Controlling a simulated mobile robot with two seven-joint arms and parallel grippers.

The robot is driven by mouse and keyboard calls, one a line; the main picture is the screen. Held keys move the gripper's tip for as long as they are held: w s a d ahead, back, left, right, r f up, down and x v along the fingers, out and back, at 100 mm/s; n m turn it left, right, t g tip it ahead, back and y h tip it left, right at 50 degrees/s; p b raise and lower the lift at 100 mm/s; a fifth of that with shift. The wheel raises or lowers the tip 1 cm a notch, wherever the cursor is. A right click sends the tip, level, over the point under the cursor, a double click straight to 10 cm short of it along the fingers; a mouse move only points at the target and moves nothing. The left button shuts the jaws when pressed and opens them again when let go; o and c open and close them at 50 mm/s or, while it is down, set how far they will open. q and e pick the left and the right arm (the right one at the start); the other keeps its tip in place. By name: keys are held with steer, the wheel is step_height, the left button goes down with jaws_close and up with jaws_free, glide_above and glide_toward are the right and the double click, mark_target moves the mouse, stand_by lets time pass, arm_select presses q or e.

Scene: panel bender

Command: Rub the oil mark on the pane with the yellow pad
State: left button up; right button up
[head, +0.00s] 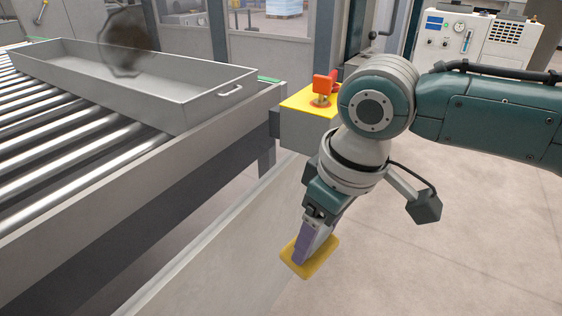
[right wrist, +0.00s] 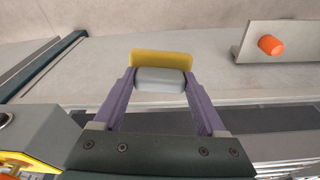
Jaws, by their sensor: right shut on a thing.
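The yellow pad (head: 322,262) is in my right gripper (head: 307,249), low at the right of the conveyor in the head view. In the right wrist view the pad (right wrist: 162,58) has a grey grip block (right wrist: 160,80), and the purple fingers are shut on it from both sides. The oil mark (head: 126,40) is a dark, see-through smudge at the upper left of the head view, over the tray's far part. The pane's edges cannot be told apart from what lies behind. The pad is well apart from the mark. My left gripper is not in view.
A grey metal tray (head: 205,108) with a handle stands on the roller conveyor (head: 75,150). A red handle (head: 325,84) on a yellow-topped box (head: 303,98) stands close to my right arm. A control cabinet (head: 470,42) is at the back right. Open floor lies at the right.

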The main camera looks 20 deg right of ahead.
steer(key=w+a+r+n+t+y+b, duration=0.2)
steer(key=w+a+r+t+y, duration=0.35)
steer(key=a+r+t, duration=0.4)
steer(key=s+a+r+t+y+b, duration=0.1)
steer(key=a+r+t+y+b, duration=0.2)
steer(key=r, duration=0.8)
steer(key=w+a+y+b, duration=0.1)
steer(key=w+a, duration=0.3)
steer(key=shift+w+r, duration=0.25)
steer(key=shift+b+x, duration=0.45)
steer(key=shift+x, duration=0.45)
